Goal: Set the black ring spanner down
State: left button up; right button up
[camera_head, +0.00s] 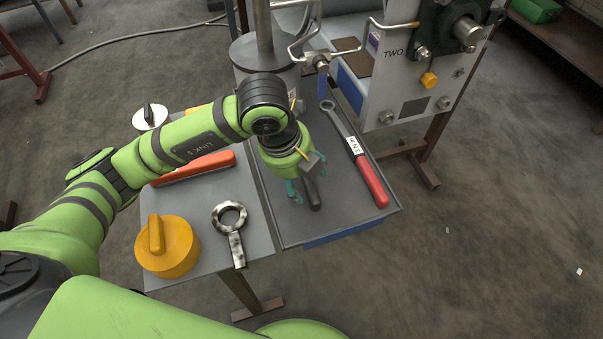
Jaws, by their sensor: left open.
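My left gripper (297,190) comes in from the left and points down over the grey tray (330,230), its teal fingers apart. A dark handle (314,197), which looks like part of the black ring spanner, lies in the tray right at the fingers. The rest of it is hidden behind my gripper and wrist, and I cannot tell whether the fingers touch it. My right gripper is not in view.
A red-handled ring spanner (372,182) with a white label lies at the tray's right side. A mottled ring tool (237,244) and a yellow knobbed lid (168,248) lie on the left board, near an orange-red handle (205,165). A machine marked TWO (410,80) stands behind.

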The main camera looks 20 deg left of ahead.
pick_arm(q)
jog(key=v, duration=1.2)
jog(key=shift+r, duration=0.15)
dwell(0.6)
